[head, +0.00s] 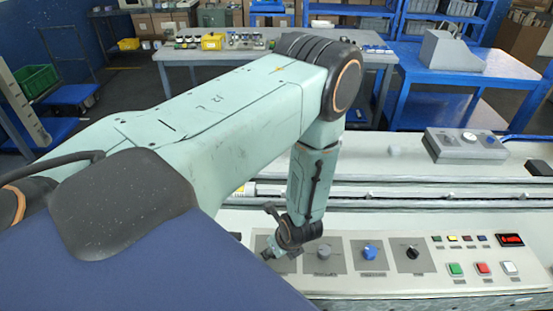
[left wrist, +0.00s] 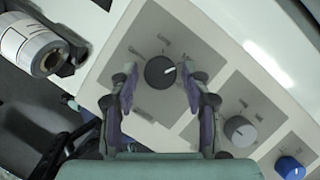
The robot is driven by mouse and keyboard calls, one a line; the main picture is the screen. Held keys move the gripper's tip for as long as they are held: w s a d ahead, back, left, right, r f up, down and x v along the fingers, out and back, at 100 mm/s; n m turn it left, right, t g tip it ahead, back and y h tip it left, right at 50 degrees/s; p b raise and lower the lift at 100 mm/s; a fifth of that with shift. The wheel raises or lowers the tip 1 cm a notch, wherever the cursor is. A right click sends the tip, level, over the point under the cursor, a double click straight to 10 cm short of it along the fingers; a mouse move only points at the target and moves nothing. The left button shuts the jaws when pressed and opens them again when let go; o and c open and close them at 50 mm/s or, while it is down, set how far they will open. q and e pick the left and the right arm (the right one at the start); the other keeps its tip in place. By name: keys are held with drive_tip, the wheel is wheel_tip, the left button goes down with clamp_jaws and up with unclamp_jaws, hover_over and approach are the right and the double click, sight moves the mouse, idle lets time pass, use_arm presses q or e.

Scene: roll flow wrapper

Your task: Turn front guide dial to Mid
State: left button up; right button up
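In the left wrist view a round black dial (left wrist: 158,73) with a white pointer line sits on a grey plate (left wrist: 150,108). The pointer aims to the right and slightly up in that picture. Small labels surround the dial; one seems to read "Long", the others are too small to read surely. My left gripper (left wrist: 160,84) is open, with one finger on each side of the dial and visible gaps between. In the head view my left gripper (head: 279,247) is over the panel's left end and hides this dial. My right gripper is not in view.
To the right on the panel are a grey dial (head: 323,252), a blue dial (head: 369,252) and another black dial (head: 412,253). Beyond them are a green button (head: 455,269), a red button (head: 482,268) and a red display (head: 510,240). A long rail runs behind the panel.

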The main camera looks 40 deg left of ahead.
use_arm(q)
drive_tip(key=shift+o, duration=0.5)
drive_tip(key=shift+r, duration=0.15)
drive_tip(key=w+v, duration=0.1)
drive_tip(key=v, duration=1)
drive_tip(key=shift+s+r, duration=0.3)
drive_tip(key=shift+s, duration=0.2)
drive_tip(key=shift+d, duration=0.15)
drive_tip(key=x, duration=1.2)
